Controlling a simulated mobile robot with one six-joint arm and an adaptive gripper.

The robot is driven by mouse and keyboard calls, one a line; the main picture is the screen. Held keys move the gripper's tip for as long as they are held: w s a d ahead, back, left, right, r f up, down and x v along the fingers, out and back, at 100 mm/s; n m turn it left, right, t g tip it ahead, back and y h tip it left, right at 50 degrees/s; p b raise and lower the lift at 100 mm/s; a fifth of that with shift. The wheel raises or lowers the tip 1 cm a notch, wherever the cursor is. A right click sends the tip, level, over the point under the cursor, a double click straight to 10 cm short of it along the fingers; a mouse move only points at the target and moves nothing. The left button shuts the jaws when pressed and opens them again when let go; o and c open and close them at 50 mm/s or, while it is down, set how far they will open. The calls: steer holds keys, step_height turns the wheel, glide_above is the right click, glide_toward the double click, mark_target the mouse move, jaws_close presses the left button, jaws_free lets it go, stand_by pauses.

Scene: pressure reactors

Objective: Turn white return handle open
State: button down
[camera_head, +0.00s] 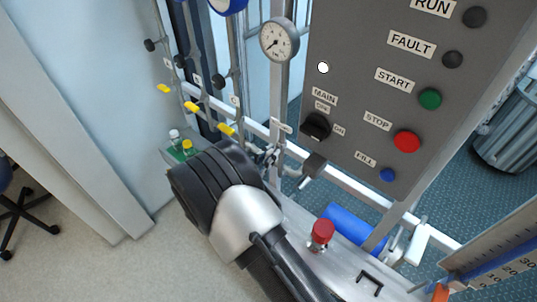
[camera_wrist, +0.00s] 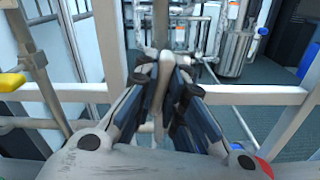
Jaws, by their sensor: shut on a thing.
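My gripper (camera_wrist: 160,75) is shut on a slim, pale upright handle in the wrist view. This white return handle (camera_wrist: 159,112) lies between the two dark fingers, which touch it on both sides. A grey vertical pipe stands behind the fingertips. In the head view my gripper (camera_head: 268,156) is at the pipework just left of the dark control panel, below the pressure gauge. There my arm and fingers hide most of the handle, and its angle cannot be told.
The grey control panel (camera_head: 385,110) with buttons stands right of my gripper. The gauge (camera_head: 279,39) is above. Yellow handles (camera_head: 192,106) line the pipes to the left. A red knob (camera_head: 322,233) and a blue cylinder (camera_head: 352,227) are below right. A white rail crosses behind.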

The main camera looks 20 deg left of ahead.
steer(key=shift+n, duration=1.2)
steer(key=shift+p, duration=0.3)
steer(key=c, duration=1.7)
jaws_free()
steer(key=shift+o, duration=0.2)
steer(key=v, duration=1.2)
steer(key=shift+s, duration=0.1)
